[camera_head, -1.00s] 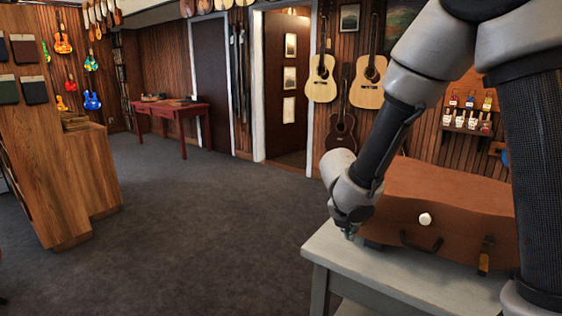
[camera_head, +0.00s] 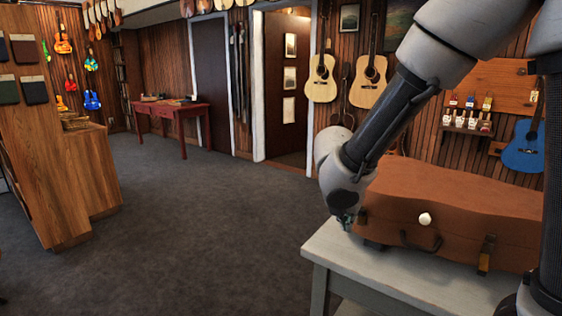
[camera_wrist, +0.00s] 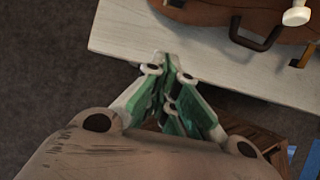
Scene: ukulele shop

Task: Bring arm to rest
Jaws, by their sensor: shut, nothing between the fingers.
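My gripper shows in the wrist view (camera_wrist: 170,62) with its green-and-grey fingers drawn together and nothing between them. In the head view my gripper (camera_head: 347,222) hangs down at the left end of the brown instrument case (camera_head: 455,205), near the corner of the grey table (camera_head: 400,275). The fingertips are small and partly dark there. In the wrist view the fingertips appear over the edge of the tabletop (camera_wrist: 125,30), apart from the case (camera_wrist: 210,10). I cannot tell the exact height above the table.
A white knob-like item (camera_head: 425,219) shows at the front of the case. A wooden counter (camera_head: 65,170) stands at left and a red table (camera_head: 172,110) at the back. Guitars (camera_head: 369,75) hang on the wall behind. The carpet (camera_head: 210,220) between is clear.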

